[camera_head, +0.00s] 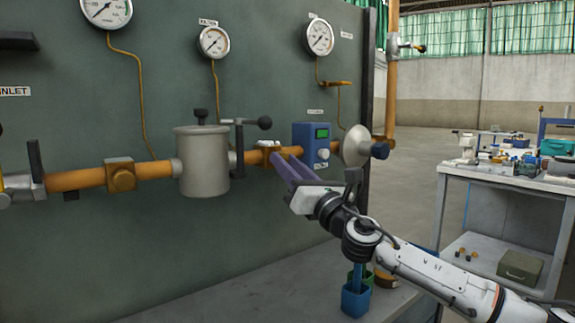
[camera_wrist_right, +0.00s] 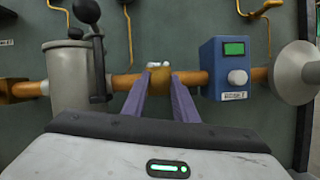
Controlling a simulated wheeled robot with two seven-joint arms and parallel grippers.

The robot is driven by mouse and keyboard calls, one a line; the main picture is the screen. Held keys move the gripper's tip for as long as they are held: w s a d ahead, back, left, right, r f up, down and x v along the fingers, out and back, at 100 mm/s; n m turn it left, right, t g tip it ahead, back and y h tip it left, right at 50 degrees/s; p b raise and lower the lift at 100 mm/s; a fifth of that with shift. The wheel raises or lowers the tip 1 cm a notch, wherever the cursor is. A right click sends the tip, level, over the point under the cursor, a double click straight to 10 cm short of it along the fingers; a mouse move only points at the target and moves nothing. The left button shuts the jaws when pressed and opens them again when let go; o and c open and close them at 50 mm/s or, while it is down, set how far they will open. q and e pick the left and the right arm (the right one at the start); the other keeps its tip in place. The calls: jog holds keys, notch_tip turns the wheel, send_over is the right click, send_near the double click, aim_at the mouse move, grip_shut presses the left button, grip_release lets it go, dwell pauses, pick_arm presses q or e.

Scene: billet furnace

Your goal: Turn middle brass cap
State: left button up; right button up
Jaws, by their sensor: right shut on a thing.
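A brass cap (camera_wrist_right: 160,77) sits on the copper pipe between the grey cylinder and the blue box, with a pale fitting (camera_wrist_right: 157,65) at its top. In the head view the brass cap (camera_head: 264,157) is partly hidden behind the gripper. My right gripper (camera_head: 281,160) comes in from the lower right. In the right wrist view its two purple fingers (camera_wrist_right: 160,83) lie on either side of the brass cap, shut on it. My left gripper is not in view.
The grey cylinder (camera_head: 203,163) with a black lever (camera_head: 264,122) stands left of the cap. The blue box (camera_head: 311,144) and a grey disc (camera_head: 357,146) are close on the right. Another brass block (camera_head: 121,176) is farther left. A cluttered workbench (camera_head: 470,178) stands right.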

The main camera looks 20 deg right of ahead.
pick_arm(q)
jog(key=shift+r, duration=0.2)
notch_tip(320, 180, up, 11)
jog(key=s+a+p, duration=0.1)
jog(key=p, duration=1.5)
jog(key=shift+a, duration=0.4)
pick_arm(e)
jog(key=shift+s+a+r+m+g+h, duration=0.1)
jog(key=shift+m+g+h, duration=0.65)
jog(key=shift+m, duration=2)
jog(key=shift+w+a+r+m+g+h, duration=0.1)
jog(key=shift+m+h, duration=1.3)
jog(key=shift+m, duration=1.4)
jog(key=shift+s+a+r+m+g+h, duration=0.1)
jog(key=shift+m+g+h, duration=0.65)
jog(key=shift+m, duration=2)
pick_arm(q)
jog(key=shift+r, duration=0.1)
pick_arm(e)
jog(key=shift+t+h, duration=0.3)
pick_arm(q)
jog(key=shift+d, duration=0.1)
pick_arm(e)
jog(key=o, duration=1.1)
jog(key=shift+c, duration=0.2)
